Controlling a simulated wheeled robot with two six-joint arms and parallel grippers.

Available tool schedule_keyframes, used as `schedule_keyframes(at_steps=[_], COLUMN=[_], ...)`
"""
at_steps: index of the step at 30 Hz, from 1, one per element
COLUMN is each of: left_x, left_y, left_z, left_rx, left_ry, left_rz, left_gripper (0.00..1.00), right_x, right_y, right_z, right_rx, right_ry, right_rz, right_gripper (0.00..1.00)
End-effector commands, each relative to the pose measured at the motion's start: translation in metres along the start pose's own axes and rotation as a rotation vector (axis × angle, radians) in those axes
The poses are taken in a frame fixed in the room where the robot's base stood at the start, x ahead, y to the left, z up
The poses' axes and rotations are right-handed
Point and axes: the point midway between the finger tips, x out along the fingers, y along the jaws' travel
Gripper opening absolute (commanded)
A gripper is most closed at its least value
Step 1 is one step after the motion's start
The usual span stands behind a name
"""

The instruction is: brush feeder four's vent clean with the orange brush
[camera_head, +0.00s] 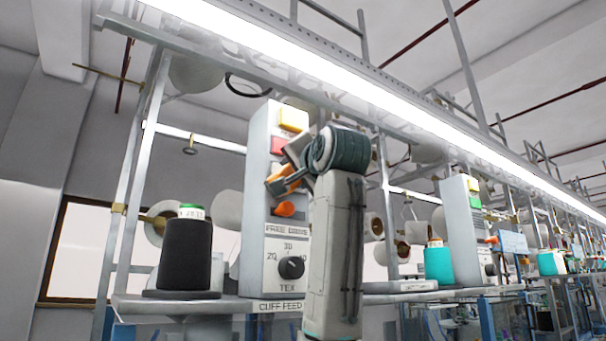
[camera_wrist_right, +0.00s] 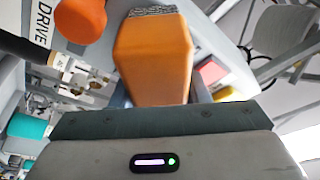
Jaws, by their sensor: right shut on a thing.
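My right gripper (camera_head: 289,172) is shut on the orange brush (camera_wrist_right: 152,60) in front of the upper face of the near feeder box (camera_head: 256,165). In the head view the orange brush (camera_head: 283,186) shows between the jaws, just above an orange knob (camera_head: 285,209). In the right wrist view its grey bristles (camera_wrist_right: 152,12) point away from the gripper toward the pale box face, with the orange knob (camera_wrist_right: 82,18) at left. I cannot tell whether the bristles touch the face. No vent can be made out, and no feeder number is readable. My left gripper is not in view.
The box has a yellow button (camera_head: 293,119), a red button (camera_head: 279,146) and a black dial (camera_head: 291,267). A black yarn cone (camera_head: 185,254) stands on the shelf at left. A second feeder box (camera_head: 461,225) and a teal cone (camera_head: 438,264) stand at right. A lit rail runs overhead.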

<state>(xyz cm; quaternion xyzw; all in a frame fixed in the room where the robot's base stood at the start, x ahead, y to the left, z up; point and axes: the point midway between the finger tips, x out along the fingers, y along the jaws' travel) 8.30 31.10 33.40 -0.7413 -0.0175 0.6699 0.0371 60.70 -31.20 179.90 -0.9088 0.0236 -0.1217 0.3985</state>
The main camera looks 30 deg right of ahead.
Motion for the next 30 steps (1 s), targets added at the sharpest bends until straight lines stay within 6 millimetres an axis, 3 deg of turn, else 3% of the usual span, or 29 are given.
schedule_keyframes(at_steps=[7, 13, 30], left_x=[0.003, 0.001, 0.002], left_y=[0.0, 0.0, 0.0], left_z=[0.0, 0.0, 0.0], left_rx=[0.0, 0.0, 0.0], left_ry=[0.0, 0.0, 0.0], left_rz=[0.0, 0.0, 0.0], left_gripper=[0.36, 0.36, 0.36], right_x=[-0.005, -0.005, 0.003], right_y=[-0.016, -0.02, 0.007], right_z=[0.017, 0.017, -0.011], right_rx=[0.0, 0.0, 0.0], right_ry=[-0.003, -0.001, 0.001], right_rz=[-0.001, 0.0, 0.001], right_gripper=[0.23, 0.23, 0.23])
